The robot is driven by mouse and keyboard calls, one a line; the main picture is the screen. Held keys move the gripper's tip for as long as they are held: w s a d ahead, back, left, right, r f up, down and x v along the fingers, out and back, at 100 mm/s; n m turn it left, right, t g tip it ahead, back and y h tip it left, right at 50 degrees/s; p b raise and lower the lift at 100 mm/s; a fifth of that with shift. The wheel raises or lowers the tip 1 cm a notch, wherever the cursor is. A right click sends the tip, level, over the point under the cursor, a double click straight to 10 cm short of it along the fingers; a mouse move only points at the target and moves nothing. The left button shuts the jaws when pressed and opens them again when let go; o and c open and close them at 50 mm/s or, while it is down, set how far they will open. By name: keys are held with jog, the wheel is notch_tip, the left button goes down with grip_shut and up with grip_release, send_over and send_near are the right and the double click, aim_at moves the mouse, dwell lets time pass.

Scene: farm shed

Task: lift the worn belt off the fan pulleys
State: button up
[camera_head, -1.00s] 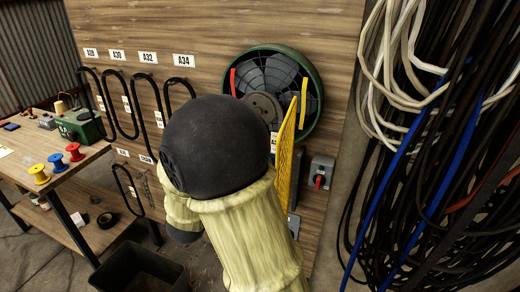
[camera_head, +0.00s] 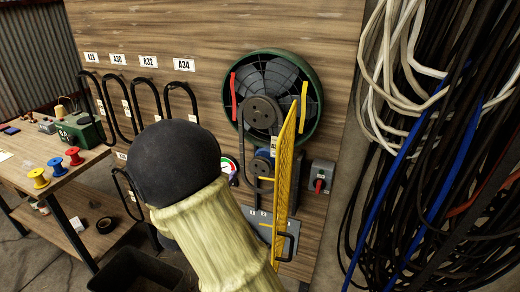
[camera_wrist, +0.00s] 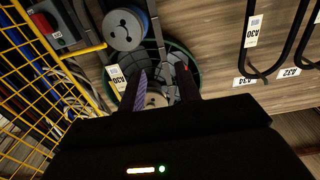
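The large upper pulley (camera_head: 262,112) sits in front of the green-rimmed fan (camera_head: 313,118) on the board. A smaller pulley (camera_head: 261,164) on the blue motor is below it. The dark belt (camera_head: 243,142) runs around both; a white tag (camera_head: 274,144) hangs by its right strand. In the wrist view, turned upside down, the motor pulley (camera_wrist: 124,29) is at the top and the tag (camera_wrist: 117,78) is near the fan. My gripper (camera_wrist: 162,85) is open, its fingers apart in front of the fan. In the head view my arm hides it. I cannot tell whether it touches the belt.
A yellow mesh guard (camera_head: 284,170) stands open right of the pulleys. A switch box (camera_head: 320,176) with a red knob is beyond it. Spare belts (camera_head: 181,98) hang on the left. Cables (camera_head: 440,150) hang at right. A bench (camera_head: 62,170) and a dark bin (camera_head: 140,272) are lower left.

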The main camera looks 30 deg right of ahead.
aim_at(241, 152)
jog(key=p+x, duration=0.1)
jog(key=x, duration=0.8)
jog(key=shift+w+d+p, duration=0.15)
jog(key=shift+w+p, duration=0.05)
jog(key=shift+p, duration=0.2)
jog(key=shift+w+d+r, duration=0.15)
jog(key=shift+d+r, duration=0.05)
jog(key=shift+d, duration=0.05)
jog(key=p+x, duration=0.2)
jog(key=x, duration=0.1)
jog(key=shift+w+d+r, duration=0.15)
jog(key=shift+w+d, duration=0.05)
jog(key=shift+w, duration=0.1)
jog(key=shift+w+d, duration=0.3)
jog(key=shift+d, duration=0.05)
jog(key=shift+c, duration=0.2)
grip_shut()
